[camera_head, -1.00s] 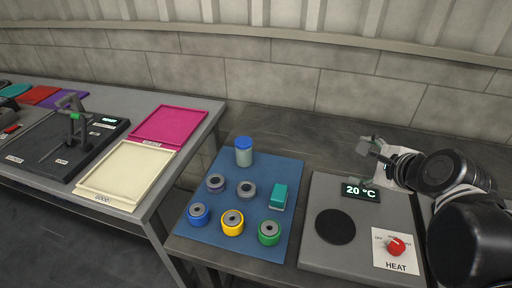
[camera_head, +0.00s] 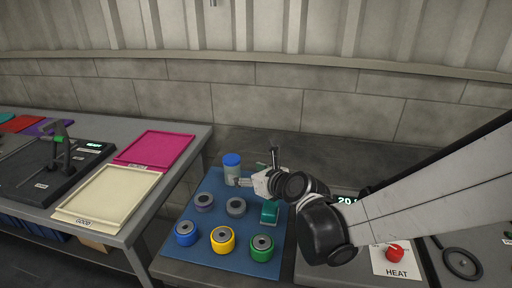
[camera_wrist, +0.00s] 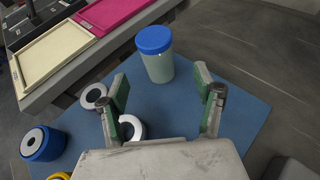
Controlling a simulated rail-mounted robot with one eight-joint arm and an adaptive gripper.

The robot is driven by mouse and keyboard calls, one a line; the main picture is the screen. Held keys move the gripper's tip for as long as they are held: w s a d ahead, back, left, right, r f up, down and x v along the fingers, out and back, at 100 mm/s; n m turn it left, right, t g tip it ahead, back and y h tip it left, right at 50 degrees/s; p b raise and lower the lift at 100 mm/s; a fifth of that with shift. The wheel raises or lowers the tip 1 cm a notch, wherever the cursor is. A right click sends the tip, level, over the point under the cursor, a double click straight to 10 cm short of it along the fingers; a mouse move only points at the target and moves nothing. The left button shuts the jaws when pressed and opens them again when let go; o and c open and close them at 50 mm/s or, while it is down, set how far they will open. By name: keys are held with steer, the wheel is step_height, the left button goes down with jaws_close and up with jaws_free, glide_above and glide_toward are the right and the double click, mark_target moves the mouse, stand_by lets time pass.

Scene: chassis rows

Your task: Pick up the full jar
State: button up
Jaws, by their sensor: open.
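The jar (camera_head: 232,170) has a blue lid and a pale, greyish-green body. It stands upright at the back of the blue mat (camera_head: 208,250). In the wrist view the jar (camera_wrist: 157,58) stands ahead of my gripper (camera_wrist: 163,84), slightly left of centre and beyond the fingertips. My gripper is open, with nothing between its fingers. In the head view my gripper (camera_head: 252,181) is just right of the jar, reaching toward it from the right. Part of the jar's lower right side is close to or behind a finger there.
Several rollers sit on the mat, including a grey one (camera_head: 236,206), a yellow one (camera_head: 222,239) and a blue one (camera_head: 187,232). A teal block (camera_head: 269,212) is under my arm. A hot plate with a red knob (camera_head: 394,253) is right. Cream (camera_head: 100,194) and pink (camera_head: 155,147) trays lie left.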

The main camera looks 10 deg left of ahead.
mark_target(236, 169)
steer(key=x, duration=0.3)
steer(key=shift+w+a+f, duration=0.1)
steer(key=shift+f, duration=0.05)
steer(key=shift+a+r+b+x, duration=0.1)
steer(key=shift+b+x, duration=0.4)
steer(key=shift+x, duration=0.9)
steer(key=shift+a+r+b+x, duration=0.15)
steer(key=shift+b+x, duration=0.35)
steer(key=shift+x, duration=0.9)
steer(key=shift+c, duration=0.4)
steer(key=c, duration=1.4)
steer(key=shift+o, duration=0.2)
